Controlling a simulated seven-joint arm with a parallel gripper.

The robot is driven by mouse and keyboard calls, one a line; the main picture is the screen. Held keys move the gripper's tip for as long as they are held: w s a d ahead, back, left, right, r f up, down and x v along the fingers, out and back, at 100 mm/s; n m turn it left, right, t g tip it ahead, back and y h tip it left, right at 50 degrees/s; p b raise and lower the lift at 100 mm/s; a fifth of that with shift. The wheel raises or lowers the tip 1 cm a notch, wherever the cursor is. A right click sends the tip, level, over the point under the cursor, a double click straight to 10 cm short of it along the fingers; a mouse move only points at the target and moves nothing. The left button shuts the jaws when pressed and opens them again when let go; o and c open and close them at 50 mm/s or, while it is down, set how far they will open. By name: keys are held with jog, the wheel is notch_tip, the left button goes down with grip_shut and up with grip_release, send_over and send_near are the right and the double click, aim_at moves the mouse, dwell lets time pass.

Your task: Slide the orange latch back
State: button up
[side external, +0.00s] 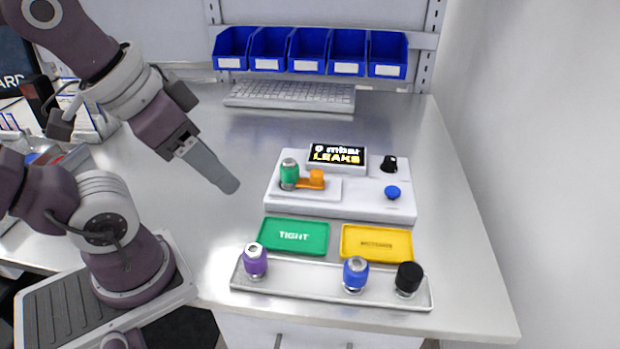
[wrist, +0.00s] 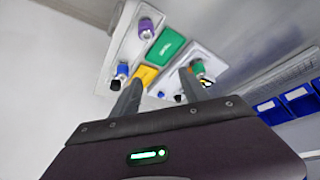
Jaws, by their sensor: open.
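The orange latch (side external: 316,178) sits on a raised white plate on the test device (side external: 345,207), right beside an upright green fitting (side external: 289,173). My gripper (side external: 230,186) is in the air to the left of the device, apart from the latch, with its fingers pointing down and right. In the wrist view my gripper (wrist: 162,76) shows two spread fingers with nothing between them that they hold. The green fitting (wrist: 197,67) is near the right fingertip there. The latch is largely hidden or too small to make out in the wrist view.
In front are a green tray (side external: 293,238), a yellow tray (side external: 377,244) and a white tray (side external: 310,276) with purple, blue and black fittings. Blue bins (side external: 310,52) hang behind.

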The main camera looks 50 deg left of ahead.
jog(key=shift+g, duration=0.7)
jog(key=w, duration=0.3)
jog(key=w+a+r, duration=0.1)
jog(key=w, duration=0.1)
jog(key=shift+w+r, duration=0.1)
jog(key=shift+w, duration=0.2)
jog(key=shift+c, duration=0.3)
jog(key=g, duration=0.4)
send_over(317, 172)
jog(key=f, duration=0.9)
jog(key=shift+s+d, duration=0.1)
jog(key=shift+s, duration=0.25)
jog(key=f, duration=0.6)
jog(key=shift+w+f, duration=0.3)
jog(key=shift+f, duration=0.65)
grip_shut()
jog(key=shift+w, duration=0.1)
